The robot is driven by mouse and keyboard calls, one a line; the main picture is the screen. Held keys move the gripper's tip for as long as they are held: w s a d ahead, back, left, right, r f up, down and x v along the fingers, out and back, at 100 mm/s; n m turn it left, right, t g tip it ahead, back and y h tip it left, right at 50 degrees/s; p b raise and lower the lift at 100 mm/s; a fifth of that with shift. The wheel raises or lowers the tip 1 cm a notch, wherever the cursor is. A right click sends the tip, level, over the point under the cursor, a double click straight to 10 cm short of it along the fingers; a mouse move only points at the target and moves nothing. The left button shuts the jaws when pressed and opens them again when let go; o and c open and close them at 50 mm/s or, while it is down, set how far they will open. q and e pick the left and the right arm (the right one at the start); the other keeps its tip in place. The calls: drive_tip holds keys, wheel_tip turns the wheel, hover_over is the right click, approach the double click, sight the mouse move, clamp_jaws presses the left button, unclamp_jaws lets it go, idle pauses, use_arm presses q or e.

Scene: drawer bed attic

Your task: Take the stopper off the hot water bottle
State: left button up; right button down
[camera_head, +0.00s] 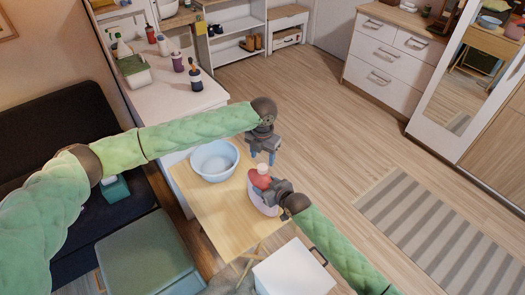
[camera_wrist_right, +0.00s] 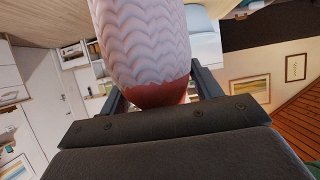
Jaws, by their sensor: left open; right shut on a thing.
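The hot water bottle (camera_head: 259,181) stands over the small wooden table, red at the neck with a pale pink cover below. My right gripper (camera_head: 270,191) is shut on its red part. In the right wrist view the red rubber (camera_wrist_right: 160,95) sits between the fingers, and the pale knitted cover (camera_wrist_right: 140,40) extends beyond it. A small pale stopper (camera_head: 263,169) shows at the bottle's top. My left gripper (camera_head: 262,156) is open and empty just above the stopper, with its fingers pointing down. I cannot tell whether the fingers reach down beside the stopper.
A light blue basin (camera_head: 214,160) stands on the wooden table (camera_head: 216,206), left of the bottle. A white counter (camera_head: 172,92) with several bottles is behind. A green stool (camera_head: 145,258) and a white box (camera_head: 293,272) are near the front.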

sight(262, 167)
use_arm(q)
drive_tip(key=shift+f, duration=2.6)
drive_tip(key=c, duration=1)
drive_tip(key=shift+c, duration=0.2)
drive_tip(key=shift+n, duration=0.3)
